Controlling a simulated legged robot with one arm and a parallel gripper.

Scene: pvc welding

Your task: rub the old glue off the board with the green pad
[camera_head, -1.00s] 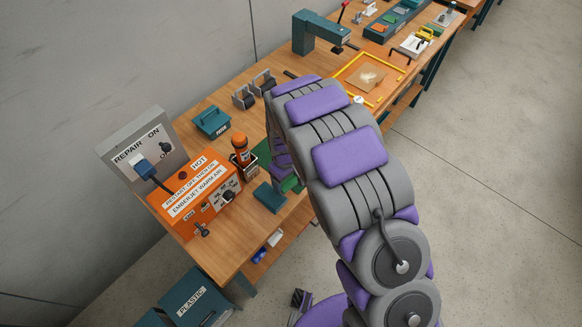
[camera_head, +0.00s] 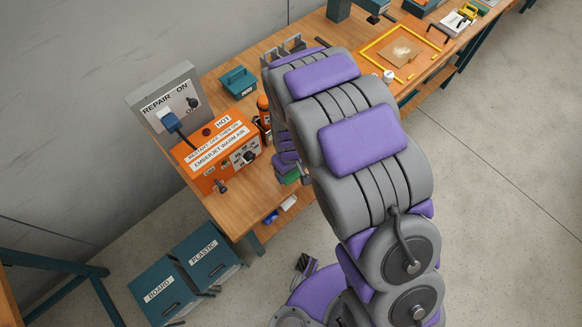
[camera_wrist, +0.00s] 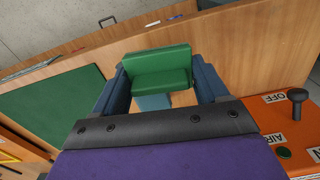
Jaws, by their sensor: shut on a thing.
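The green pad (camera_wrist: 158,72) is gripped between the two blue fingers of my gripper (camera_wrist: 160,84) in the wrist view. It also shows as a small green edge (camera_head: 291,176) beside my arm in the head view, near the bench's front edge. The tan board (camera_head: 409,57) lies inside a yellow frame farther along the bench, with a pale patch of old glue (camera_head: 401,48) on it. The board is well away from my gripper. My arm hides most of the gripper in the head view.
An orange warm-air machine (camera_head: 217,151) stands left of my gripper, with a grey repair box (camera_head: 172,104) behind it. A green mat (camera_wrist: 50,110) lies on the bench in the wrist view. PLASTIC (camera_head: 207,252) and BOARD (camera_head: 164,295) bins stand on the floor.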

